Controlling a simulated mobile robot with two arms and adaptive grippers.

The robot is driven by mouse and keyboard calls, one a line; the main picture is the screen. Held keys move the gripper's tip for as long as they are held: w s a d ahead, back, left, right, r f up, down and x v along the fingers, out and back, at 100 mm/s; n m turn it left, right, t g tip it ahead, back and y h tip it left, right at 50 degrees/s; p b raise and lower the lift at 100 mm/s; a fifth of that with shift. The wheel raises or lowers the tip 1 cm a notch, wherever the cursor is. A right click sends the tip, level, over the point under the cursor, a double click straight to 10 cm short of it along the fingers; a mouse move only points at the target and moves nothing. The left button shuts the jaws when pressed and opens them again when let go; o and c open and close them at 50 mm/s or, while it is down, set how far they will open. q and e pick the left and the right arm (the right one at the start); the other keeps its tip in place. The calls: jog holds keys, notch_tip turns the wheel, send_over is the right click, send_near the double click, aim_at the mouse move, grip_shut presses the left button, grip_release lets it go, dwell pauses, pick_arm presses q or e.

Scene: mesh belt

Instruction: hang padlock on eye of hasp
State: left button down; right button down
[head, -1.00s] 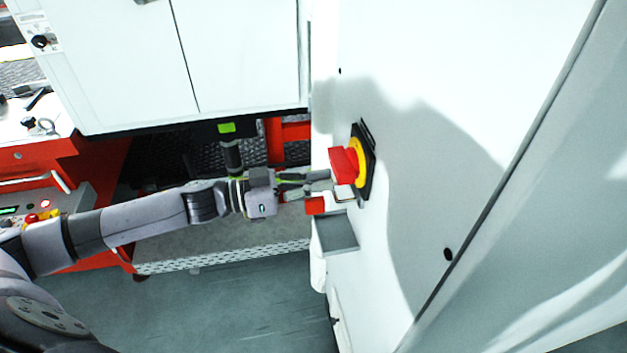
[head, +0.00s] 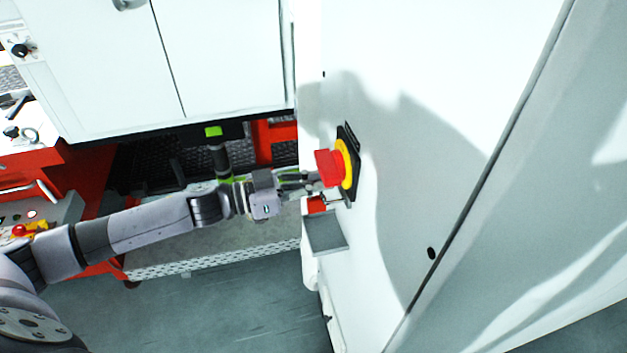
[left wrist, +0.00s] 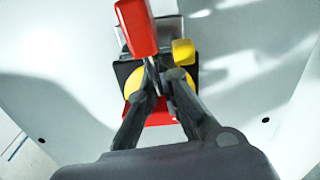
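The padlock (left wrist: 137,27) has a red block body and a thin grey metal shackle. My left gripper (left wrist: 160,84) is shut on the shackle, and the body sticks out beyond the fingers. In the head view the padlock (head: 317,204) hangs just under my left gripper (head: 316,183), partly hidden. A switch with a red handle (head: 328,168) on a yellow disc and black plate sits on the white panel. A yellow piece (left wrist: 183,52), which looks like the hasp, stands beside the shackle. Whether the shackle touches it or passes through its eye, I cannot tell.
A small grey tray (head: 325,232) sticks out from the panel below the switch. White cabinet doors (head: 200,50) are behind my left arm. A red bench (head: 75,185) stands at the left. The floor below the arm is clear.

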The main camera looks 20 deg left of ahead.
pick_arm(q)
jog(key=shift+d+r, duration=0.15)
dwell(0.3)
jog(key=shift+d, duration=0.1)
